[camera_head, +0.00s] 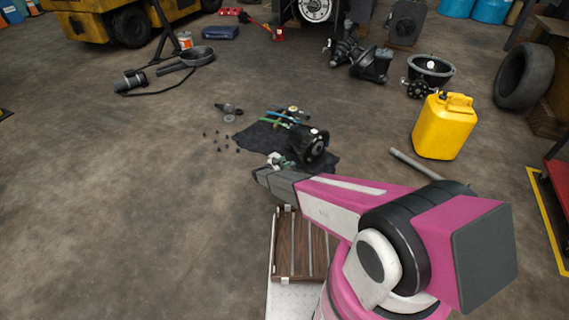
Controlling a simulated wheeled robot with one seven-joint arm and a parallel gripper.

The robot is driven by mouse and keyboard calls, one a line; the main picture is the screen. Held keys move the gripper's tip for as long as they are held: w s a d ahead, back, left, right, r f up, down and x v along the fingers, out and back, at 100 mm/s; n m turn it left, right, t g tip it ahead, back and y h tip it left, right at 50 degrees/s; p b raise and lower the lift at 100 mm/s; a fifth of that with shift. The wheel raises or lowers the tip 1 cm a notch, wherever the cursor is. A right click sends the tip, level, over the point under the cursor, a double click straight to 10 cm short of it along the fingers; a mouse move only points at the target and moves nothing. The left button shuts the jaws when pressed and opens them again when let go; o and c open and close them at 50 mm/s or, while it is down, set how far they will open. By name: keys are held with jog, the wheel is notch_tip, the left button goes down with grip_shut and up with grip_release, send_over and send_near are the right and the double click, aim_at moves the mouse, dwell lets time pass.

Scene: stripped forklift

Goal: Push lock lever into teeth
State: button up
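My gripper (265,178) is the dark grey end of my pink and white arm, low over the floor near the middle of the view. Its fingers are too small and turned too far to show whether they are open or shut. Just beyond it a dark cloth (257,137) lies on the floor. A black round machine part (308,146) stands on the cloth's right side, with a green and a blue rod-like piece beside it. A small pale part (276,160) shows just above my gripper; I cannot tell if they touch. I cannot make out a lock lever or teeth.
A yellow canister (444,126) stands at right, with a grey tube (414,165) on the floor beside it. A tyre (524,76) and loose machine parts (371,64) lie behind. Small bolts are scattered left of the cloth.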

grip_shut()
jog(key=shift+w+d+r+y, duration=0.3)
jog(key=shift+d+r, duration=0.05)
jog(key=w+d+y, duration=0.1)
jog(key=w+d+r+g+y, duration=0.1)
jog(key=w+d+r+g, duration=0.1)
jog(key=shift+w+d+y, duration=0.3)
jog(key=shift+d+y, duration=0.05)
jog(key=shift+y, duration=0.05)
jog(key=shift+w+d+r+n+g+y, duration=0.2)
jog(key=shift+w+d+n+g+y, duration=0.1)
jog(key=shift+w+d+g+y, duration=0.4)
jog(key=shift+w, duration=0.15)
jog(key=shift+o, duration=1.5)
grip_release()
jog(key=shift+d, duration=0.1)
jog(key=v, duration=1)
jog(key=shift+a, duration=0.4)
